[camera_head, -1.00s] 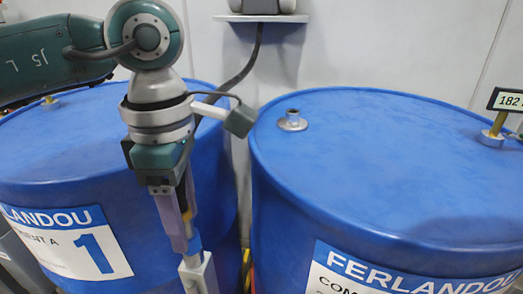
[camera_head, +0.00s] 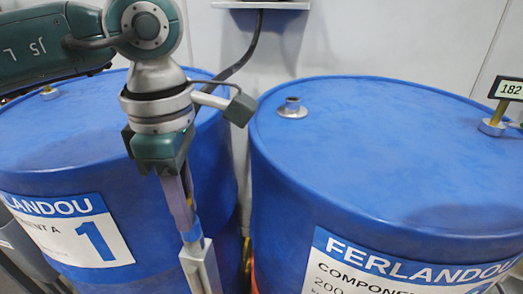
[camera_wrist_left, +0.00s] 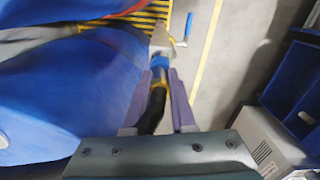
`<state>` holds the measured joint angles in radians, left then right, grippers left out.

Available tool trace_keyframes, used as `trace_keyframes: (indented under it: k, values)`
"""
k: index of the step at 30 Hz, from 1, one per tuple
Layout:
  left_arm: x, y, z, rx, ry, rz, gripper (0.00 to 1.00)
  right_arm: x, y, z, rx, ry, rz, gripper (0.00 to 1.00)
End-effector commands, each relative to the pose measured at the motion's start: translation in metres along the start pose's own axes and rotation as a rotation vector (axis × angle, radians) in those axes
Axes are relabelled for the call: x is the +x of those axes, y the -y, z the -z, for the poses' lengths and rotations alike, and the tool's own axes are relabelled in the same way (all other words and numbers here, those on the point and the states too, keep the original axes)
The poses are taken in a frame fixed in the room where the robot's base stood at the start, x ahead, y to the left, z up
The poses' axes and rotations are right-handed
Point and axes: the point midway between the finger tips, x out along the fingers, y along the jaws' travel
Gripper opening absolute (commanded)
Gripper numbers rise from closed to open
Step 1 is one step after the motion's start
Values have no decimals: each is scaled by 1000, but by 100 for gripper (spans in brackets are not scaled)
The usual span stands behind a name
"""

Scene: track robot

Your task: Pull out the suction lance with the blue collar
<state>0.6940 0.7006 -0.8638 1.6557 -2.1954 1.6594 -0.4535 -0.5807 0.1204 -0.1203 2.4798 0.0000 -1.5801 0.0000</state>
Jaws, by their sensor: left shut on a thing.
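My left gripper (camera_head: 184,212) hangs in front of the left drum in the head view, its purple fingers pointing down. In the wrist view its fingers (camera_wrist_left: 164,78) are shut on a black lance (camera_wrist_left: 154,108) with a yellow band. A blue collar (camera_wrist_left: 160,62) shows just past the fingertips, and also in the head view (camera_head: 191,232). A pale upright piece (camera_head: 200,266) is directly below the collar. Whether the lance sits inside it cannot be told. The lance's lower end is hidden. My right gripper is not in view.
A blue drum marked 1 (camera_head: 62,143) stands at left and another blue drum (camera_head: 375,150) at right, with a narrow gap between. The right drum carries a fitting (camera_head: 292,107) and a display (camera_head: 509,88). The wrist view shows a blue crank handle (camera_wrist_left: 187,28) near the lance.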

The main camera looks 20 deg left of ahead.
Motion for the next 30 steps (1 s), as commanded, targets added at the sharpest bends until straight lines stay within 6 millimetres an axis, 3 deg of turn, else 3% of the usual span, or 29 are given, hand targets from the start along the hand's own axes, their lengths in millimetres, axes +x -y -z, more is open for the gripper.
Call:
trace_keyframes:
  k: [30]
  values:
    - [-9,0,0,0,1,0,0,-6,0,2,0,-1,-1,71]
